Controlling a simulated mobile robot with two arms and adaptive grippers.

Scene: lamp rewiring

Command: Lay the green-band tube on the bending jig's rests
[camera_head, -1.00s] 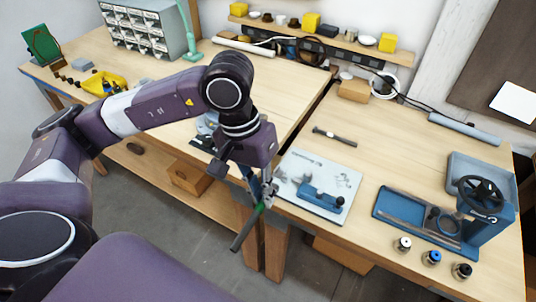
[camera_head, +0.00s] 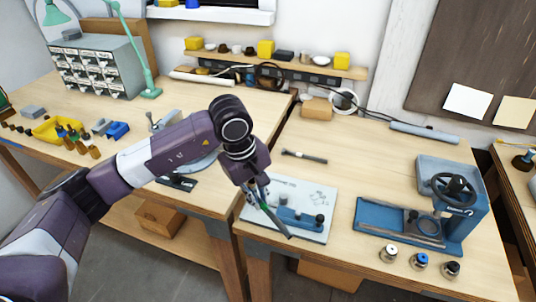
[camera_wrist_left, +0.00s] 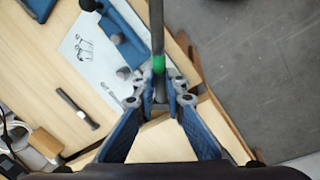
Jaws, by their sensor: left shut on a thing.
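My left gripper (camera_head: 256,194) is shut on the green-band tube (camera_head: 277,222), a thin dark grey rod with a green band close to the fingertips. In the left wrist view the fingers (camera_wrist_left: 160,88) pinch the tube (camera_wrist_left: 157,25) just by its green band. The tube slants down to the right over the white printed sheet, beside a low blue fixture (camera_head: 302,219) with dark knobs, which looks like the bending jig. The fixture also shows left of the tube in the wrist view (camera_wrist_left: 122,38). I cannot tell whether tube and fixture touch. My right gripper is out of view.
A blue press with a handwheel (camera_head: 453,187) and a tray stands at the right, with several small knobs in front. A dark-handled tool (camera_head: 304,156) lies behind the sheet (camera_head: 318,196). The bench between sheet and press is clear.

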